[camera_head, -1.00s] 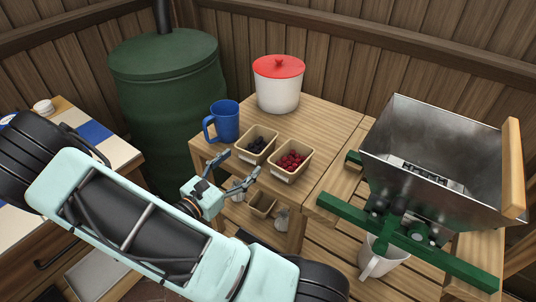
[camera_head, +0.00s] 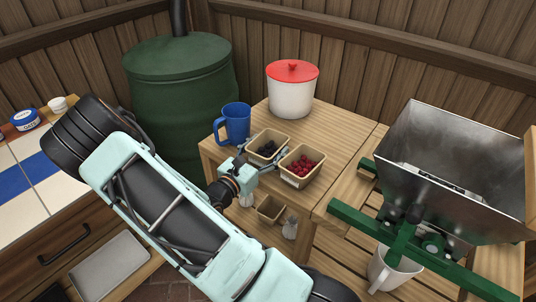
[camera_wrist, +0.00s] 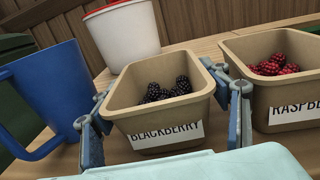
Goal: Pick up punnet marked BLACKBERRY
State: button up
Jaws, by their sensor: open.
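The punnet marked BLACKBERRY (camera_wrist: 160,113) is a tan tub with dark berries and a white label, standing upright on the wooden table. It also shows in the head view (camera_head: 268,137), left of the raspberry punnet. My gripper (camera_wrist: 165,108) is open, with one finger on each side of the blackberry punnet; the right finger lies in the narrow gap beside the raspberry punnet. In the head view my gripper (camera_head: 262,154) is at the punnet's near side. I cannot tell whether the fingers touch its walls.
The raspberry punnet (camera_wrist: 282,85) stands close on the right. A blue mug (camera_wrist: 45,95) is close on the left. A white pot with a red lid (camera_head: 291,92) is behind. A metal hopper with a green frame (camera_head: 450,150) stands at the right. Another tan punnet (camera_head: 270,209) sits lower down.

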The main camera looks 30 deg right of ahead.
jog(key=shift+d, duration=0.1)
jog(key=shift+c, duration=0.4)
jog(key=c, duration=0.9)
jog(key=shift+r, duration=0.1)
